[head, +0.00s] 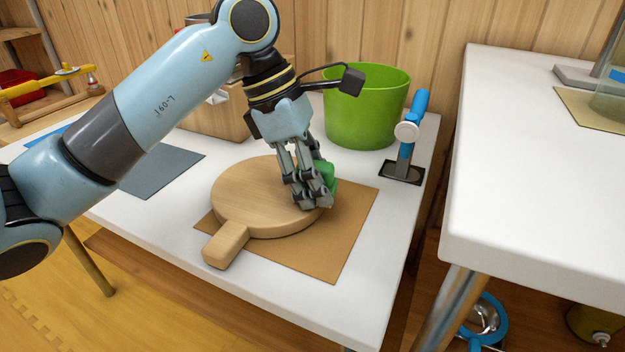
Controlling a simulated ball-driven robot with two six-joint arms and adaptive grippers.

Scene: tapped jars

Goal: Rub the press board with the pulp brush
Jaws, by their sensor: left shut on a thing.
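The press board (250,197) is a round light-wood board with a short handle toward the lower left. It lies on a brown mat (340,250) on the white table. My left gripper (312,200) is over the board's right part, pointing down. It is shut on a green thing, which looks like the pulp brush (328,176). The fingers hide most of the brush, and I cannot tell whether it touches the board. My right gripper is not in view.
A green bucket (366,112) stands behind the board. A blue-handled tool on a dark base (401,172) stands to its right. A grey mat (165,170) lies at the left. Another white table (540,170) stands at the right across a gap.

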